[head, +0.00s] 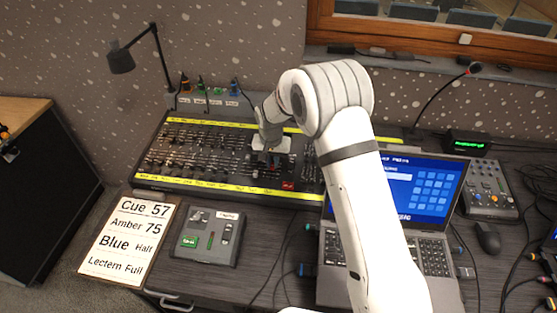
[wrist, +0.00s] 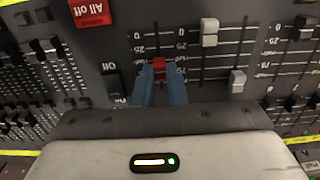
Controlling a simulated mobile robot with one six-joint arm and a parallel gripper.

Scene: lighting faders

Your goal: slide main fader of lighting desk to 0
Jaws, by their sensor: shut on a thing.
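The lighting desk (head: 225,187) is a long black board of faders edged with yellow strips. My gripper (head: 268,158) reaches down over its right-middle part. In the wrist view, my gripper's two blue fingers (wrist: 160,75) are shut on a red fader cap (wrist: 159,66), one finger on each side. The red cap sits in the upper half of the picture, near the printed scale numbers; its exact reading is partly hidden by the fingers. The cap is not clear in the head view.
Beside the red cap are two white-grey fader caps (wrist: 209,32) (wrist: 238,81). A red "All off" button (wrist: 91,12) and a black "On" button (wrist: 113,85) lie to the left. A laptop (head: 432,250) and cue card (head: 130,238) are near the desk.

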